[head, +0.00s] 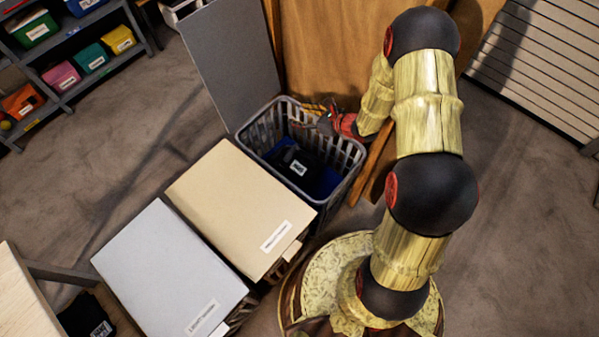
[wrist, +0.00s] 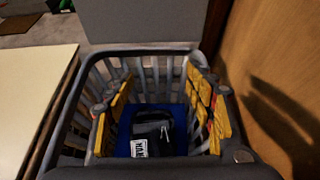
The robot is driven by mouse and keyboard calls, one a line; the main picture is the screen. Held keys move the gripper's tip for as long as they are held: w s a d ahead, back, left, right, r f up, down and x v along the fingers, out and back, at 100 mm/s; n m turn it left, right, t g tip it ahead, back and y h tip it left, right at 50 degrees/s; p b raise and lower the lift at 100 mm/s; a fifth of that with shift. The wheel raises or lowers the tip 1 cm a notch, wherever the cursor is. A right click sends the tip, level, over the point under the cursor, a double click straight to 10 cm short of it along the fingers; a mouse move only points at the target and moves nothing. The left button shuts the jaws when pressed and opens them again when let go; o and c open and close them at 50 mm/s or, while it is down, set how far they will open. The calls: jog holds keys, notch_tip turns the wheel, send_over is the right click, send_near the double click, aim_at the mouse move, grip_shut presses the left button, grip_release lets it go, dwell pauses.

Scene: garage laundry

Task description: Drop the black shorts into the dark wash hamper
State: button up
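A black folded garment (head: 294,166) with a white label lies inside the open grey hamper (head: 343,172); it looks like the black shorts, but I cannot read the label. In the wrist view the garment (wrist: 153,134) rests on something blue at the bottom of the hamper (wrist: 88,75). My gripper (head: 322,118) is over the hamper's back right side. In the wrist view its yellow-padded fingers (wrist: 162,112) are spread wide, with nothing held between them. The garment shows below and between the fingers, apart from them.
The hamper's grey lid (head: 228,60) stands raised. A cream-lidded hamper (head: 240,205) and a white-lidded hamper (head: 170,270) are closed beside it. Another black labelled item (head: 85,318) lies at lower left. A wooden panel (head: 325,50) stands close behind my gripper.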

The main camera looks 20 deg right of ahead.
jog(key=shift+o, duration=0.9)
jog(key=v, duration=1.2)
jog(key=shift+f, duration=0.1)
